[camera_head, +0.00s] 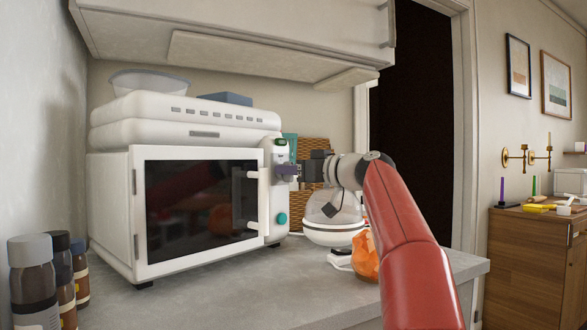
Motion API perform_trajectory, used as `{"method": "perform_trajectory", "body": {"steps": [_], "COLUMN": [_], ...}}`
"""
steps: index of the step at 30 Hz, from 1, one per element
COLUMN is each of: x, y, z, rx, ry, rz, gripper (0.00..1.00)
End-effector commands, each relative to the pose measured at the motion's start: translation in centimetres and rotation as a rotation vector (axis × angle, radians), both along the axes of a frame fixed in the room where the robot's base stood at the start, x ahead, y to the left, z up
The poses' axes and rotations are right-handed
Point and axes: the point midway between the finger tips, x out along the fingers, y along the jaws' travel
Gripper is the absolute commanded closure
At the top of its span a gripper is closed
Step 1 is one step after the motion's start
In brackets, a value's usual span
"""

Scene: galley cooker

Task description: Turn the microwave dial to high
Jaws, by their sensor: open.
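The white microwave (116,205) stands on the counter at the left, its dark glass door shut. Its narrow control panel (276,225) is at its right end, with a small green-lit display (281,142) at the top and a round teal knob (282,218) low down. A purplish part (287,170) shows on the panel's upper half, right at my gripper's tip; I cannot tell its dial setting. My gripper (298,171) is open and reaches leftward to this part. Whether the fingers touch it is hidden.
Cabinets (250,25) hang low above. A white-based glass appliance (333,235) and an orange faceted object (366,258) crowd the counter (225,300) under my arm. The front counter is clear.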

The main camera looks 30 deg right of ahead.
Motion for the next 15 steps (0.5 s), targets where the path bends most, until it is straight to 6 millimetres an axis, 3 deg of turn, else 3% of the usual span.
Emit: {"method": "perform_trajectory", "body": {"steps": [3, 11, 15], "x": [-0.02, -0.03, -0.03], "y": [-0.03, -0.05, -0.05], "z": [-0.04, -0.03, -0.03], "rx": [0.000, 0.000, 0.003], "ry": [0.000, 0.000, 0.001], "rz": [0.000, 0.000, 0.000], "gripper": [0.59, 0.92, 0.94]}}
